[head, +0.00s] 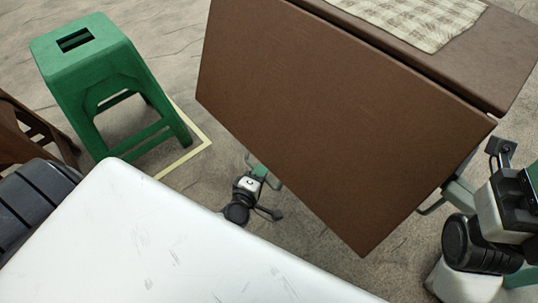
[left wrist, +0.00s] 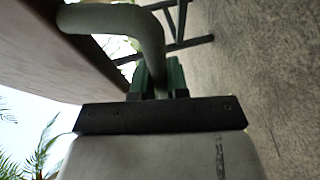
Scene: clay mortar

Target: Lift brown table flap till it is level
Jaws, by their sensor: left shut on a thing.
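The brown table flap (head: 320,110) slopes down from the near edge of the brown table (head: 515,65), not level with its top. My left gripper (head: 260,171) is at the flap's lower left edge, partly hidden by it. In the left wrist view, the green fingers (left wrist: 160,80) are shut on a grey-green bent metal tube (left wrist: 120,18) beside the brown panel (left wrist: 45,45). My right arm (head: 490,215) is at the flap's right end, near a similar tube (head: 460,192). The right gripper's fingertips cannot be made out.
A green stool (head: 85,50) stands on the floor at the left, by a yellow floor line (head: 190,153). A brown piece of furniture (head: 30,130) is at the left edge. A checked cloth (head: 425,18) lies on the tabletop. Bare floor (head: 310,225) shows below the flap.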

